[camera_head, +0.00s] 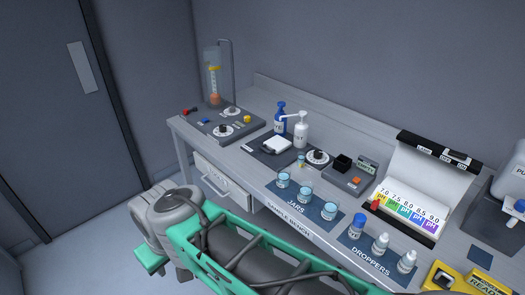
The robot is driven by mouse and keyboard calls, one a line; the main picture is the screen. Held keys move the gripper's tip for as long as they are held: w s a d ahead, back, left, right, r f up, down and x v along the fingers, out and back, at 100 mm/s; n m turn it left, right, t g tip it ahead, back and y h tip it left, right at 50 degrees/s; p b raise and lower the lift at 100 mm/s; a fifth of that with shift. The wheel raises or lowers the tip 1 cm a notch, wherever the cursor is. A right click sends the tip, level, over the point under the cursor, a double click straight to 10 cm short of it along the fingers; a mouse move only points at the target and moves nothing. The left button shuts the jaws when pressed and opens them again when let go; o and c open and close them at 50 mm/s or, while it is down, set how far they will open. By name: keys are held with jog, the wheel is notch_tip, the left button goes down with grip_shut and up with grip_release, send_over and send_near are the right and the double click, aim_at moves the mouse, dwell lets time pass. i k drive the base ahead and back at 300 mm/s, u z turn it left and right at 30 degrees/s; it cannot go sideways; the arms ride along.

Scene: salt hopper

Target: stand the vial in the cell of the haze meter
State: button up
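A small clear vial-like thing (301,161) with a greenish tint stands on the bench, left of a black dial; it is too small to tell its contents. The haze meter appears to be the grey box (345,182) right of the dial, with a black square cell (342,162), an orange button and a small greenish display that seems to read EMPTY. The inside of the cell is too dark and small to make out. My arm spans the bottom of the view, in front of the bench; my gripper does not show.
Jars (305,194) and droppers (381,242) stand on blue mats along the front edge. Blue (280,119) and white (301,132) bottles stand behind the vial. A pH colour chart (408,205) is at right, a knobbed panel (225,124) at left. Yellow boxes lie at lower right.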

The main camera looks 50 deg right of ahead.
aim_at(342, 168)
jog(key=z, duration=0.1)
jog(key=i, duration=0.9)
jog(key=z, duration=0.65)
jog(key=i, duration=0.55)
jog(key=z, duration=0.3)
